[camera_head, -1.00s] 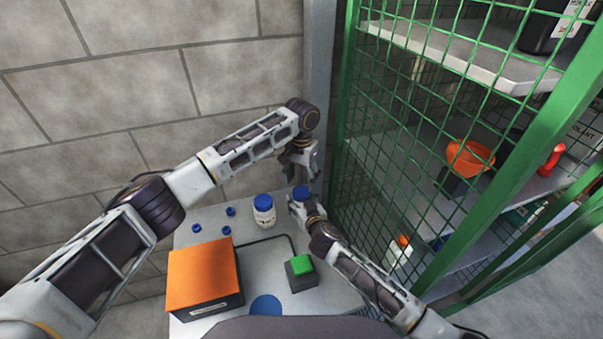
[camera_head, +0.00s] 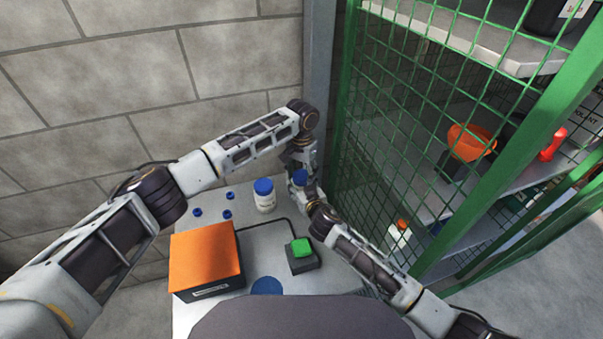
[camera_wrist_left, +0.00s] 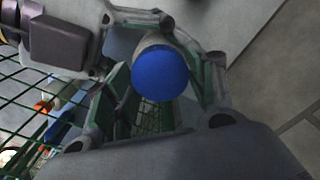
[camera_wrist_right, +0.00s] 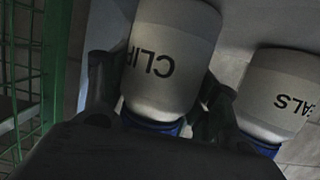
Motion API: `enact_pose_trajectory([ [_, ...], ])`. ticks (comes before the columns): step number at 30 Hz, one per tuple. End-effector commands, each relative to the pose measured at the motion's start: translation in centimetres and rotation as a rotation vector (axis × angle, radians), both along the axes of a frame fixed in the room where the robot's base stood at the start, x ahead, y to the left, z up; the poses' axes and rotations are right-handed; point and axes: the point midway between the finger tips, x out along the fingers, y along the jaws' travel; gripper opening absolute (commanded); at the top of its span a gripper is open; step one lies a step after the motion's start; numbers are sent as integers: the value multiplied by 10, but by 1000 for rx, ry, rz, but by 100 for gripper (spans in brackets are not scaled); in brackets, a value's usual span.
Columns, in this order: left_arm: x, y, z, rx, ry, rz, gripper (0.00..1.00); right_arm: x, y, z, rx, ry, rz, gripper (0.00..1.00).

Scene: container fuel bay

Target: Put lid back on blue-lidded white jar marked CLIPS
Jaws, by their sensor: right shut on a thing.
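The white CLIPS jar (camera_wrist_right: 172,52) is held in my right gripper (camera_wrist_right: 158,98), whose fingers close on its sides near the blue end. Its round blue lid (camera_head: 300,178) sits at the jar's top in the head view. In the left wrist view the same lid (camera_wrist_left: 161,75) faces me, with the white jar body (camera_wrist_left: 152,42) behind it. I cannot tell whether it is fully seated. My left gripper (camera_wrist_left: 158,100) is open above it, one finger on each side, with gaps beside the lid. In the head view the left fingertips are partly hidden behind the lid.
A second blue-lidded jar (camera_head: 264,196), marked SEALS, stands close left of the held jar. Several small blue pieces (camera_head: 228,214), an orange-topped box (camera_head: 205,258) and a green button box (camera_head: 302,255) are on the grey table. A green mesh cage (camera_head: 400,150) stands close on the right.

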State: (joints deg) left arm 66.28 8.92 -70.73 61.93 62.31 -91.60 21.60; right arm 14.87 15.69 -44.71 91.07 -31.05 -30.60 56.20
Motion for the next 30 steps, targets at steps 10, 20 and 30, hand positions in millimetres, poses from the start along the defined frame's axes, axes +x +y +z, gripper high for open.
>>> enact_pose_trajectory([
  [10, 0, 0, 0, 0, 0, 0, 23, 0, 0, 0, 0, 0, 0, 0],
  [20, 0, 0, 0, 0, 0, 0, 77, 0, 0, 0, 0, 0, 0, 0],
  [30, 0, 0, 3, 0, -1, 0, 77, 0, 0, 0, 0, 0, 0, 0],
])
